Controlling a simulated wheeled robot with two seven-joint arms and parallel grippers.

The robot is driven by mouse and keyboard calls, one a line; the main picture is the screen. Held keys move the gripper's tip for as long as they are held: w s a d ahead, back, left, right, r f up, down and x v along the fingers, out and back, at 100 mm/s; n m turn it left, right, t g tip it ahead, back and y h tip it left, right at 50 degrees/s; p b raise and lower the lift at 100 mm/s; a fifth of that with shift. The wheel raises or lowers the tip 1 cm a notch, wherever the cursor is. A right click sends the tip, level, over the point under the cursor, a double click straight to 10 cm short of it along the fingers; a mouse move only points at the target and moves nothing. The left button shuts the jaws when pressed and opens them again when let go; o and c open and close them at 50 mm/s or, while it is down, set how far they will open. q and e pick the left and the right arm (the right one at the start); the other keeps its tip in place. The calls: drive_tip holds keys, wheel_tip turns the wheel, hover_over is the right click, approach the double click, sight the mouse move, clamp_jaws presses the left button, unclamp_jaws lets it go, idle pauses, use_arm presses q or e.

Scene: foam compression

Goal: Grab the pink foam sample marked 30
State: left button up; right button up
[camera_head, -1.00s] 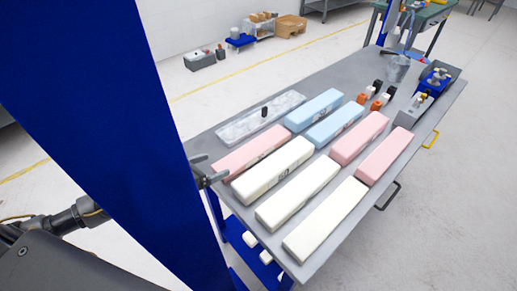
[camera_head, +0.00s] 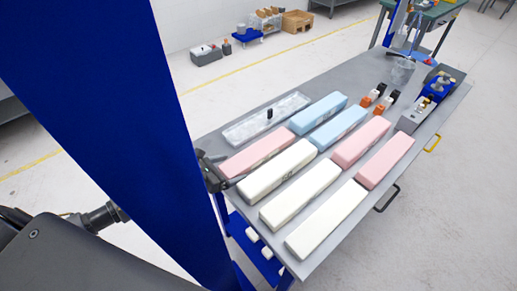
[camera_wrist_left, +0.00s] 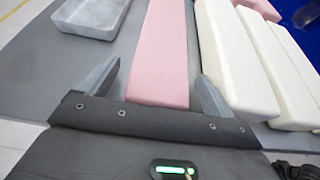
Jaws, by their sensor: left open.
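Three pink foam blocks lie on the grey table in the head view: one at the left (camera_head: 258,152), one in the middle (camera_head: 361,141) and one at the right (camera_head: 386,160). No 30 can be read on any of them. My left gripper (camera_head: 217,172) is at the near end of the left pink block, partly hidden by the blue column. In the left wrist view, my left gripper (camera_wrist_left: 159,82) is open and empty. Its fingers stand on either side of the pink block (camera_wrist_left: 161,60), with a gap on the left. My right gripper is out of view.
White foam blocks (camera_head: 300,191) lie close on the right of the left pink block, and blue ones (camera_head: 338,127) lie beyond. A grey tray (camera_head: 267,121) is on its left. Small bottles and a blue device (camera_head: 436,88) stand farther back.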

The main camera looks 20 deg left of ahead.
use_arm(q)
drive_tip(key=shift+x, duration=1.05)
drive_tip(key=shift+s, duration=0.1)
drive_tip(key=c, duration=1)
drive_tip(key=shift+c, duration=0.2)
drive_tip(key=shift+r, duration=0.15)
